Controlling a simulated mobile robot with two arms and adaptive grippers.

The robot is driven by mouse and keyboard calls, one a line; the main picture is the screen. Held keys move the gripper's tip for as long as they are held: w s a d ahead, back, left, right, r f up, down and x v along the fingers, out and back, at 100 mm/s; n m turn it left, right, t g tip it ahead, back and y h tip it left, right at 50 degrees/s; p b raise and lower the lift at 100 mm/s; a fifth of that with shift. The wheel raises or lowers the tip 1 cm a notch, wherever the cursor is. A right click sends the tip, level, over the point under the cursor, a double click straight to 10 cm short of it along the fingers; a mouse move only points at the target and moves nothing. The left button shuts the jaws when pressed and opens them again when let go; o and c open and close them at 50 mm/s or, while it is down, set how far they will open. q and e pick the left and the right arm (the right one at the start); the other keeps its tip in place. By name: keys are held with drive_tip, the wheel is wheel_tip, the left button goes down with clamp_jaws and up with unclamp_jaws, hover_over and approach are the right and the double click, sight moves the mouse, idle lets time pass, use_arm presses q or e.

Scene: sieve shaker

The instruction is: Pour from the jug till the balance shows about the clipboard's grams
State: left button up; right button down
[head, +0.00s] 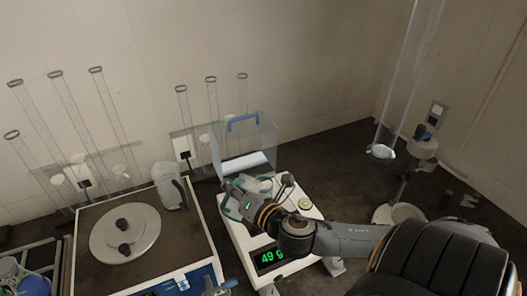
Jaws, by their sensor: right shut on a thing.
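The white balance (237,233) shows green digits that read about 49 g on its display (269,258). My right gripper (228,199) reaches across the balance from the right, low over its left part. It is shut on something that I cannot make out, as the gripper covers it. A pale translucent jug shape (171,189) stands upright at the back right corner of the sieve shaker (90,268), apart from the gripper. My arm hides much of the balance top. I see no clipboard, and my left gripper is not in view.
A clear box with a blue handle (243,122) stands behind the balance. Tall clear cylinders (60,95) stand along the wall. A large clear tube (405,85) rises at the right, beside a stand (421,150). Dark bench (335,160) is bare behind my arm.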

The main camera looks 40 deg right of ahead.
sight(225, 204)
drive_tip(key=a+f, duration=0.1)
drive_tip(key=f+n, duration=0.1)
drive_tip(key=shift+a+f+n, duration=0.3)
drive_tip(key=shift+a+f, duration=0.05)
drive_tip(key=shift+r+h, duration=0.15)
drive_tip(key=shift+h, duration=0.15)
drive_tip(key=shift+s+a+n, duration=0.2)
drive_tip(key=shift+a+n, duration=0.4)
drive_tip(key=shift+a, duration=0.1)
use_arm(q)
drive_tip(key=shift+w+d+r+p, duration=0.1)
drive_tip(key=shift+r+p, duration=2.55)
drive_tip(key=shift+p, duration=0.5)
use_arm(e)
drive_tip(key=shift+s+a+r+n+t+h, duration=0.1)
drive_tip(key=shift+a+r+n+t, duration=0.2)
drive_tip(key=shift+a+r+n, duration=0.4)
drive_tip(key=shift+s+a+r+n+t+h, duration=0.1)
drive_tip(key=shift+a+r+n+t, duration=0.25)
drive_tip(key=shift+a+n, duration=0.7)
drive_tip(key=shift+s+a+r+n+t+h, duration=0.1)
drive_tip(key=shift+a+r+n+t, duration=0.15)
drive_tip(key=shift+a+r+n, duration=0.55)
drive_tip(key=shift+d+f, duration=0.1)
drive_tip(key=shift+f, duration=0.15)
